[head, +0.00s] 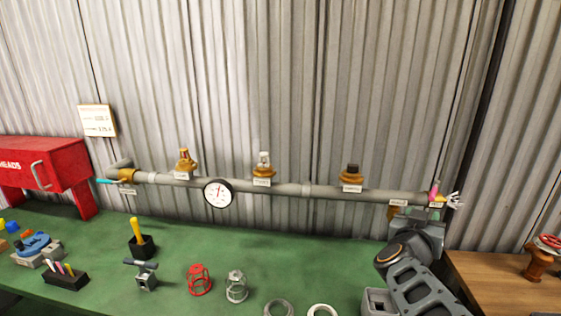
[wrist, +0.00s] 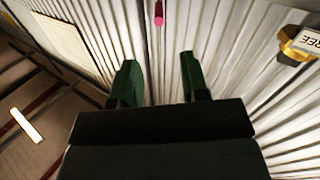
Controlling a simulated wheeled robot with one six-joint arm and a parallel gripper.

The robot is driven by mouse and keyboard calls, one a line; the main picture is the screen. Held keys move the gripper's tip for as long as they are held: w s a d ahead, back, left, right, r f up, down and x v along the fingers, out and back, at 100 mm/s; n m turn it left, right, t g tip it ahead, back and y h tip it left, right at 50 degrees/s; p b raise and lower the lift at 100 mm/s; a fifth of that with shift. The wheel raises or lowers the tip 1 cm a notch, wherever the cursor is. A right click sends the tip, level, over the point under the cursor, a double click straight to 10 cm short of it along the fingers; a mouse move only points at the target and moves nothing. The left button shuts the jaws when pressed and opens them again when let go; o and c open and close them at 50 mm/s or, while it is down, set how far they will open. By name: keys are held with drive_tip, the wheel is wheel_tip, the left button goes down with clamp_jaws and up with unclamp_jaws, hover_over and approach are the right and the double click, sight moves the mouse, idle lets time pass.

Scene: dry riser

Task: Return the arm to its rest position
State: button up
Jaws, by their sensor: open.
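My gripper (wrist: 158,62) shows in the wrist view with its two dark fingers apart and nothing between them. A pink rod end (wrist: 159,14) lies beyond the gap between the fingertips, apart from them. In the head view my arm (head: 425,285) rises at the lower right, bent up toward the right end of the grey pipe (head: 325,191). I cannot clearly make out the fingers there. A pink handle (head: 434,188) stands at that pipe end, close above my arm.
The corrugated wall (head: 250,90) stands behind the pipe. A gauge (head: 218,193) and several brass fittings sit along it. The green bench (head: 200,240) holds a red cage (head: 199,280), a grey cage (head: 237,287) and rings. A red cabinet (head: 50,165) is at left.

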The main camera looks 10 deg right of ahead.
drive_tip(key=a+f+n+g+y+p, duration=0.35)
drive_tip(key=a+f+y, duration=0.65)
drive_tip(key=a+y, duration=0.4)
drive_tip(key=s+a+r+n+g+p, duration=0.1)
drive_tip(key=s+a+n+g+p, duration=0.2)
drive_tip(key=s+a, duration=0.5)
drive_tip(key=shift+a+r+n+g+p, duration=0.25)
drive_tip(key=shift+n+g+p, duration=0.15)
drive_tip(key=shift+n+g, duration=0.4)
drive_tip(key=shift+d, duration=0.2)
idle(1.5)
